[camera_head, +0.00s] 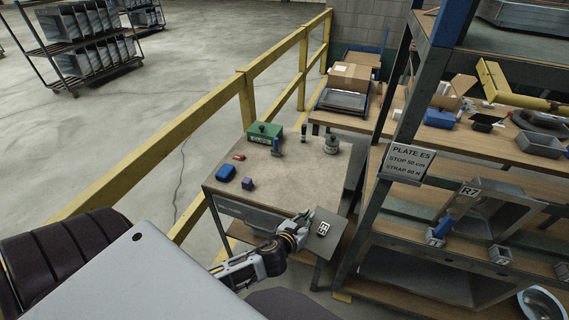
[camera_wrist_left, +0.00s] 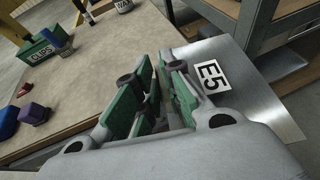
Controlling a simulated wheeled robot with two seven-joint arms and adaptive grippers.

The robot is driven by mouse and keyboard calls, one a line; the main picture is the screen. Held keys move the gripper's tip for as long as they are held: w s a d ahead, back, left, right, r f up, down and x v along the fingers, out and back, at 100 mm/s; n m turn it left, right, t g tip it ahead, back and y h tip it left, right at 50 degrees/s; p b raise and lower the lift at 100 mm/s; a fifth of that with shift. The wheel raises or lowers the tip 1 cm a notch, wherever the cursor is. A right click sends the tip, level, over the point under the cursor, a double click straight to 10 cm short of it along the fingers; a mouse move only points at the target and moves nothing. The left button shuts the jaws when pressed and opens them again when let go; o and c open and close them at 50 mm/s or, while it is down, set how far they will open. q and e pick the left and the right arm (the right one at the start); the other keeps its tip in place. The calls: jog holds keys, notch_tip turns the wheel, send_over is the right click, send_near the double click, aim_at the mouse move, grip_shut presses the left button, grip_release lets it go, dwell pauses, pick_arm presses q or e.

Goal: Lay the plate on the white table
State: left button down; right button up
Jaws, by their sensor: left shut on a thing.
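The plate (camera_head: 321,238) is a flat grey metal sheet with a white E5 label. It also shows at the right of the left wrist view (camera_wrist_left: 268,108). My left gripper (camera_head: 303,225) is shut on its left edge; in the left wrist view the green-padded fingers (camera_wrist_left: 160,88) meet that edge. The plate is at the near right corner of a small table (camera_head: 290,185) with a pale beige top, and it sticks out past the table's edge. I cannot tell whether it touches the top. My right gripper is not in view.
On the table are a green box (camera_head: 264,133), a blue block (camera_head: 226,172), a purple block (camera_head: 248,184) and a grey jar (camera_head: 331,145). Its middle is clear. A rack post (camera_head: 376,205) with a PLATE E5 sign (camera_head: 408,164) stands close right. A yellow rail (camera_head: 200,110) runs left.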

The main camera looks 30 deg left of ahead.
pick_arm(q)
jog(key=w+a+r+n+g+y+p, duration=0.1)
jog(key=w+a+r+n+g+y, duration=0.1)
jog(key=w+a+n+y, duration=0.3)
jog(key=w+a+r+n+g+y, duration=0.3)
jog(key=w+a+n+y, duration=0.3)
jog(key=a, duration=0.6)
jog(key=w+g, duration=0.1)
jog(key=w, duration=0.1)
jog(key=shift+w+r+n+p, duration=0.3)
jog(key=shift+p, duration=0.1)
jog(key=shift+f, duration=0.1)
